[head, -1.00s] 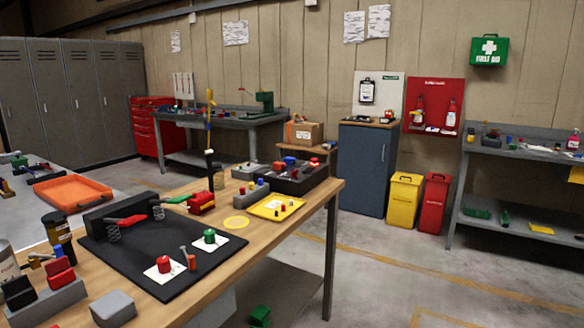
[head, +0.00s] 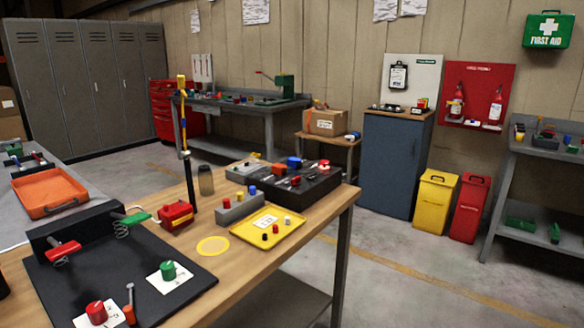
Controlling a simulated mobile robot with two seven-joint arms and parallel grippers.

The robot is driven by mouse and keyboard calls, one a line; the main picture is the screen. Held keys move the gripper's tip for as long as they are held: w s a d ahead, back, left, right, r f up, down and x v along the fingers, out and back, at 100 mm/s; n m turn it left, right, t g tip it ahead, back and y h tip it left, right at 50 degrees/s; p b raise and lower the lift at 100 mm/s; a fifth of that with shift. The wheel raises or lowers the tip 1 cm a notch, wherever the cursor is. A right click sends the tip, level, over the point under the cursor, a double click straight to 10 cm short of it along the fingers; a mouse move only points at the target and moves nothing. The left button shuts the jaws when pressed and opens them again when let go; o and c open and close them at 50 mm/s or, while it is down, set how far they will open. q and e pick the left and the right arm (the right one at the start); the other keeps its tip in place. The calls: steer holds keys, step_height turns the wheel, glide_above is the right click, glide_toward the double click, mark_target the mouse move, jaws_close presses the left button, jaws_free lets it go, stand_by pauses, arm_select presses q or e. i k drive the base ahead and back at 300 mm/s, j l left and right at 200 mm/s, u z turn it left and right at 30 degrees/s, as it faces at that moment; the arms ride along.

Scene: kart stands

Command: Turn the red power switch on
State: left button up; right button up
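I cannot tell for sure which red part is the power switch. A black box with several coloured controls (head: 318,186) sits at the far end of the wooden workbench (head: 240,268). Small red pieces (head: 324,163) show on its top, too small to read their setting. A red box (head: 176,216) stands nearer, beside a dark upright post. A red-handled lever (head: 64,250) and a green-handled lever (head: 134,218) are on a black board (head: 110,275) at the near left. Neither of my grippers is in view.
A yellow tray (head: 284,235) and a grey block with coloured knobs (head: 238,208) lie near the black box. Yellow (head: 434,203) and red (head: 469,208) bins stand by the blue cabinet (head: 393,165). Floor right of the bench is open.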

mark_target(294, 181)
steer(key=i+l+u, duration=0.3)
steer(key=i+l, duration=0.4)
steer(key=l, duration=0.1)
